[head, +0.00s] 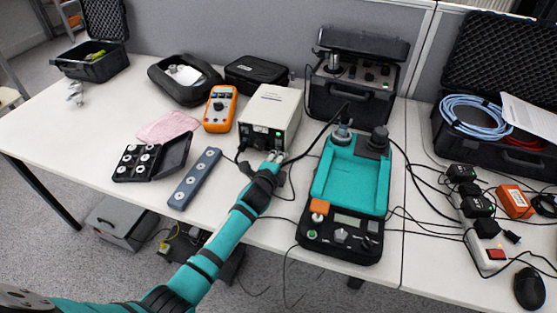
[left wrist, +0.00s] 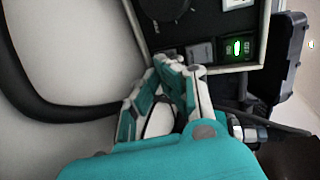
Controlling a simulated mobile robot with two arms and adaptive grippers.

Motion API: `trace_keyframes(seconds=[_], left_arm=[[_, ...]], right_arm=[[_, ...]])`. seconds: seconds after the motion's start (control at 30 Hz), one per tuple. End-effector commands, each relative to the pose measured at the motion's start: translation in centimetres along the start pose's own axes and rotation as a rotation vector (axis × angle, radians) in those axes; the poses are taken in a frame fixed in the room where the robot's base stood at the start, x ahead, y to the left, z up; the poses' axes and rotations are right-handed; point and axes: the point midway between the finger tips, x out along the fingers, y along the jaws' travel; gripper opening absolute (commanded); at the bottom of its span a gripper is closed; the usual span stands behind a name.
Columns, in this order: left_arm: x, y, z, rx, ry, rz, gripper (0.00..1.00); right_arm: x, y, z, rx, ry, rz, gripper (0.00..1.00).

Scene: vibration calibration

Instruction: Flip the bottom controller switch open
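The controller is a white box (head: 272,112) with a dark front panel, standing at the middle of the table. A green-lit switch (head: 261,129) shows on its panel, and the lit switch also shows in the left wrist view (left wrist: 237,48). A dark grey square part (left wrist: 200,53) sits beside it. My left gripper (head: 276,157) is just in front of the lower panel edge. My right gripper is out of view.
A teal device (head: 352,185) stands right of my left arm. A grey bar with round discs (head: 195,178), an orange multimeter (head: 219,108) and a black case (head: 352,87) are nearby. Black cables run beside the gripper.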

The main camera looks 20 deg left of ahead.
Motion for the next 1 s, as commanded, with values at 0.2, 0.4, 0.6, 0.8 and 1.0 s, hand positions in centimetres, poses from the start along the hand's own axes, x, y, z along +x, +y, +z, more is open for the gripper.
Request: trace_keyframes(seconds=[0.2,0.4,0.6,0.8,1.0], left_arm=[[-0.8,0.8,0.1,0.001,-0.003,0.013,0.00],[-3.5,0.7,0.1,0.002,-0.002,0.011,0.00],[-6.4,0.3,0.0,0.002,-0.001,0.003,0.00],[-8.2,0.0,0.0,0.001,-0.001,-0.002,0.00],[-8.5,-0.2,0.0,0.000,-0.001,-0.004,0.00]], right_arm=[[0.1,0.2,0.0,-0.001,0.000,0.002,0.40],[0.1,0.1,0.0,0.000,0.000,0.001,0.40],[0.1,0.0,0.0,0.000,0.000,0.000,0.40],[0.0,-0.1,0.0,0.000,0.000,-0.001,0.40],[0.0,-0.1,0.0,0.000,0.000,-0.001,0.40]])
